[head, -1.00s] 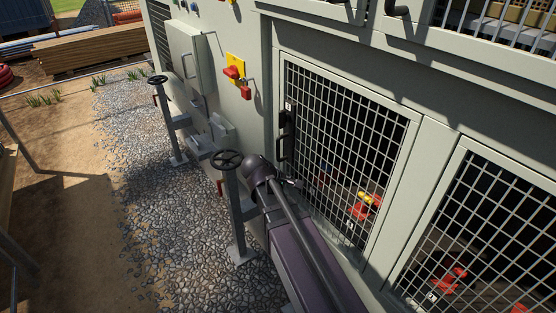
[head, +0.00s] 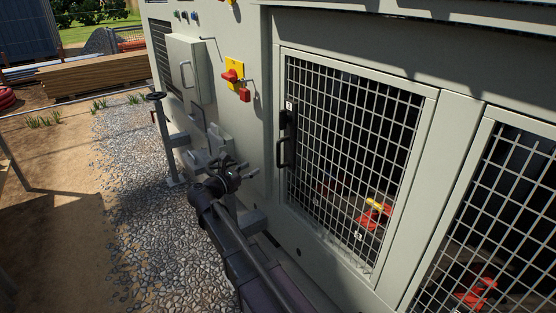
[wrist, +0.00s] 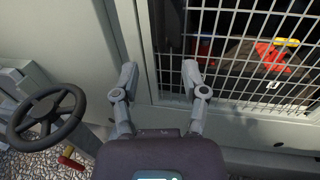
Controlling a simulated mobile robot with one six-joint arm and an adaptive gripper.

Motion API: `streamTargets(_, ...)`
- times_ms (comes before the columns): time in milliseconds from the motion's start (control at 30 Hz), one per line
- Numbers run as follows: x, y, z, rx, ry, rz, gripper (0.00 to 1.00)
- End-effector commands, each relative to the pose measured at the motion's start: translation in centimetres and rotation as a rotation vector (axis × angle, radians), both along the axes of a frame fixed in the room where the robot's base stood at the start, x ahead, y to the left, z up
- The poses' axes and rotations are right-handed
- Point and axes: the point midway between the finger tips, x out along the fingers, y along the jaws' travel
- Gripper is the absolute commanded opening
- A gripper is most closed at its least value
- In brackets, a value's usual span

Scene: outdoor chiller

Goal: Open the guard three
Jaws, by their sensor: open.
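A mesh guard door (head: 427,125) in a pale green frame shows in the head view, with a small tag near its upper left that I cannot read for certain. Its black upright handle (head: 282,150) is on the left edge of the door. In the wrist view the mesh door (wrist: 230,95) fills the upper right, and the dark handle (wrist: 170,25) is at the top, partly cut off. My gripper (head: 250,166) is left of the handle and a little lower, apart from it. In the wrist view my gripper (wrist: 161,78) has its fingers spread, with nothing between them.
A second mesh door (head: 432,262) is at the right. A handwheel (wrist: 45,115) stands close left of my gripper in the wrist view. Another handwheel (head: 156,96), a grey box (head: 186,70) and a red-yellow switch (head: 233,72) are further left. Gravel (head: 175,240) lies clear below.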

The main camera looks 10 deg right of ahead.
Motion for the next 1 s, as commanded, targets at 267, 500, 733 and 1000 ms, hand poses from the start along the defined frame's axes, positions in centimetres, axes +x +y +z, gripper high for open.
streamTargets(267, 0.0, 0.0, 0.1, -0.003, 0.001, 0.000, 0.57)
streamTargets(500, 0.3, -0.4, 0.1, -0.001, 0.001, -0.001, 0.57)
streamTargets(733, 1.3, -1.9, 0.0, -0.001, 0.001, -0.002, 0.57)
streamTargets(1000, 3.4, -5.1, 0.0, -0.001, 0.001, -0.003, 0.57)
